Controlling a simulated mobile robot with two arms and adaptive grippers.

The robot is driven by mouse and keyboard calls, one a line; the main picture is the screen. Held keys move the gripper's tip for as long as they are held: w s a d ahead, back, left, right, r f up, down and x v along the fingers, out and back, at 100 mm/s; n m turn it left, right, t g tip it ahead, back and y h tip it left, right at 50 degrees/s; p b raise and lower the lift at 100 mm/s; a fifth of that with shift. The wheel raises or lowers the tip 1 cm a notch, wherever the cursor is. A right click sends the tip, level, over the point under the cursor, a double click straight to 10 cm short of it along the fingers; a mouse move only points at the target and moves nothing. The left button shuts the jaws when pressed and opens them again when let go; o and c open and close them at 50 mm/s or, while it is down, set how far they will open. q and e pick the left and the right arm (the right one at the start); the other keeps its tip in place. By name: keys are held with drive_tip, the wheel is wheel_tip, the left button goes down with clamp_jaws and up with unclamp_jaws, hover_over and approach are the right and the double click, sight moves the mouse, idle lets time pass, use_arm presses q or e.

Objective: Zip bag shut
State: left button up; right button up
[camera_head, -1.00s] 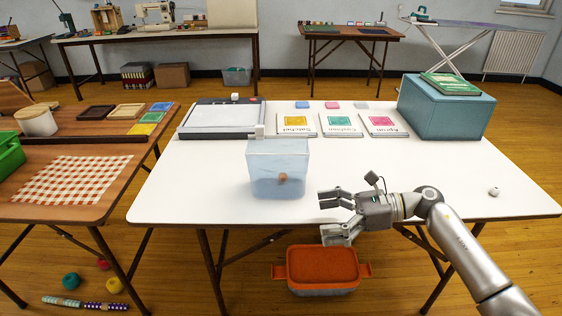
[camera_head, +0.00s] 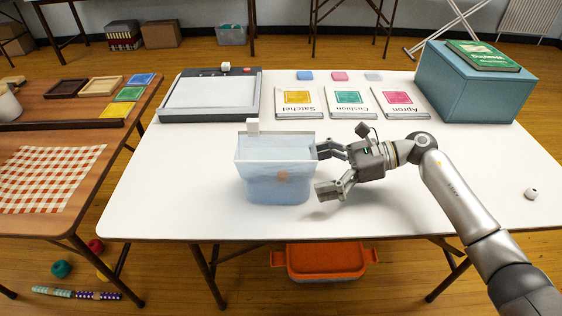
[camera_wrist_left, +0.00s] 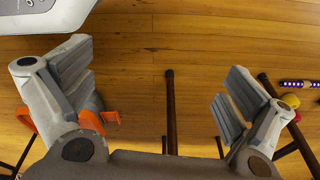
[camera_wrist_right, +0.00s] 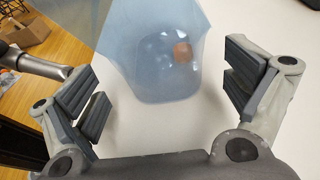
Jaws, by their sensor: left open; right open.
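The bag (camera_head: 277,180) is translucent pale blue and stands upright on the white table, with a small brownish round thing showing in its lower part. In the right wrist view the bag (camera_wrist_right: 150,55) is ahead between the spread fingers. My left gripper (camera_wrist_left: 160,100) shows only in the left wrist view, open and empty, with wooden floor behind it.
A paper trimmer (camera_head: 210,97) lies behind the bag. Pattern packets (camera_head: 348,103) lie to its right, and a blue box (camera_head: 470,85) stands at the back right. A small white item (camera_head: 531,193) lies far right. An orange bin (camera_head: 325,261) is below the table.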

sight(282, 179)
drive_tip(key=p+x, duration=0.1)
drive_tip(key=x, duration=0.3)
drive_tip(key=shift+r, duration=0.15)
drive_tip(key=b+x, duration=0.2)
drive_tip(key=x, duration=0.1)
drive_tip(key=shift+a+f, duration=0.15)
drive_tip(key=shift+f, duration=0.15)
use_arm(q)
drive_tip(key=shift+w+d+r, duration=0.1)
drive_tip(key=shift+w+r, duration=0.3)
drive_tip(key=shift+r, duration=0.3)
drive_tip(key=shift+w+r, duration=0.4)
drive_tip(key=shift+r, duration=0.25)
use_arm(e)
drive_tip(key=shift+a, duration=0.45)
drive_tip(key=shift+c, duration=0.5)
